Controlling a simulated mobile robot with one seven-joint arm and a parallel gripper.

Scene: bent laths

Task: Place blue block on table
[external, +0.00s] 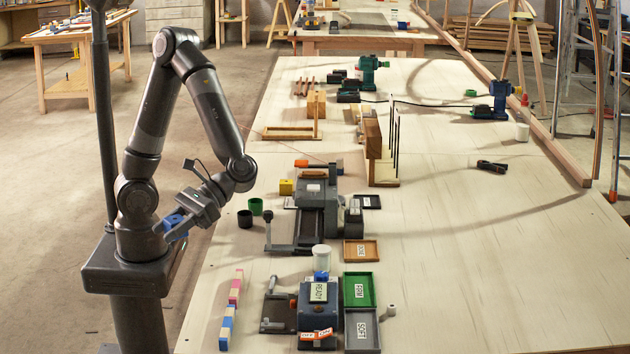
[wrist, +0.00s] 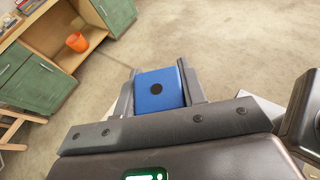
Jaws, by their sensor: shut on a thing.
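The table is a long, pale wooden surface.
Pink and blue block strips lie at the front left. Green tray (external: 360,290) and grey tray (external: 362,331) are nearby. The right front is clear.

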